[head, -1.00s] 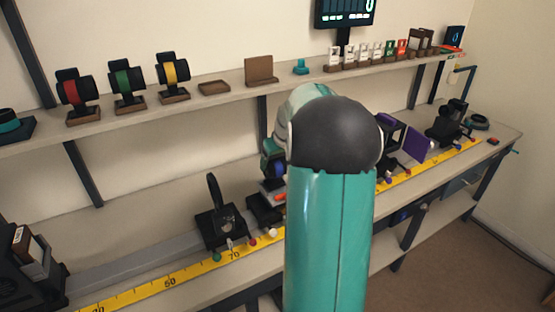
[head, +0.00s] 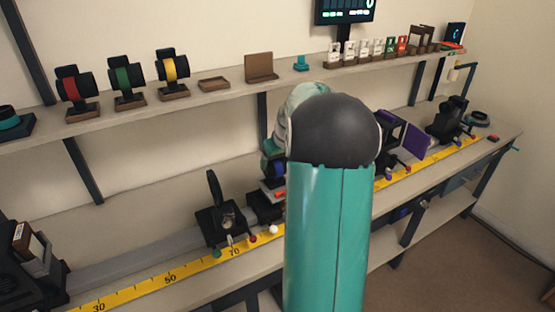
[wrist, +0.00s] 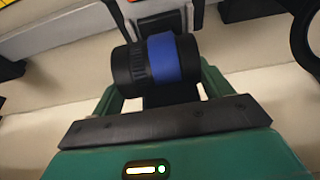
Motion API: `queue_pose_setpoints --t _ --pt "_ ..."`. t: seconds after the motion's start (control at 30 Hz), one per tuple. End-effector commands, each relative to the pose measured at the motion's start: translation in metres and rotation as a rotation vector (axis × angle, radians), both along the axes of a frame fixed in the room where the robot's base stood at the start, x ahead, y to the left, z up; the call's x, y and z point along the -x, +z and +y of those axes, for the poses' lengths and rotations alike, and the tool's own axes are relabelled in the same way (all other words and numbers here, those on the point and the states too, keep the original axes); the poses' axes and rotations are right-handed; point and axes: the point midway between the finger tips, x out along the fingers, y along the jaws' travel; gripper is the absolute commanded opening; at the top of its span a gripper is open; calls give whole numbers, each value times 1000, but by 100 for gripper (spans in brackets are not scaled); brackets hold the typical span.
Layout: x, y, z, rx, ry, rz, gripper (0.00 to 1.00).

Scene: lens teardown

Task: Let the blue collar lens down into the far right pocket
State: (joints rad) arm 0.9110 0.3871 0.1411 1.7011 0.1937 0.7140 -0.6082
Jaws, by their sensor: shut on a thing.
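The blue collar lens (wrist: 162,62) is a black ribbed barrel with a wide blue band, lying sideways in the wrist view. My gripper (wrist: 160,78) is shut on it, with a green finger on each side. In the head view the blue collar (head: 277,169) shows just left of my arm, low over the bench rail; most of the gripper is hidden. A shallow brown pocket (head: 214,84) sits at the right end of the lens row on the shelf and looks empty. It is well up and left of the lens.
Lenses with red (head: 72,88), green (head: 124,80) and yellow (head: 172,70) collars stand on the shelf. A dark carriage (head: 264,207) is below the held lens. A black hinged mount (head: 220,220) stands left of it. A yellow scale (head: 165,283) runs along the bench.

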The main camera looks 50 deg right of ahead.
Motion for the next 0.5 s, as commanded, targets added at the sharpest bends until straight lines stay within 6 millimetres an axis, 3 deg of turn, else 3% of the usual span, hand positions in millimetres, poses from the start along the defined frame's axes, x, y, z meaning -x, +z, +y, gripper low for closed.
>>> queue_pose_setpoints --t 0.13,0.17,0.27,0.5 --pt "0 -1 0 0 0 -1 42" --pt "0 -2 0 0 0 -1 80" --pt "0 -1 0 0 0 -1 100" --pt "0 -2 0 -1 0 1 100"
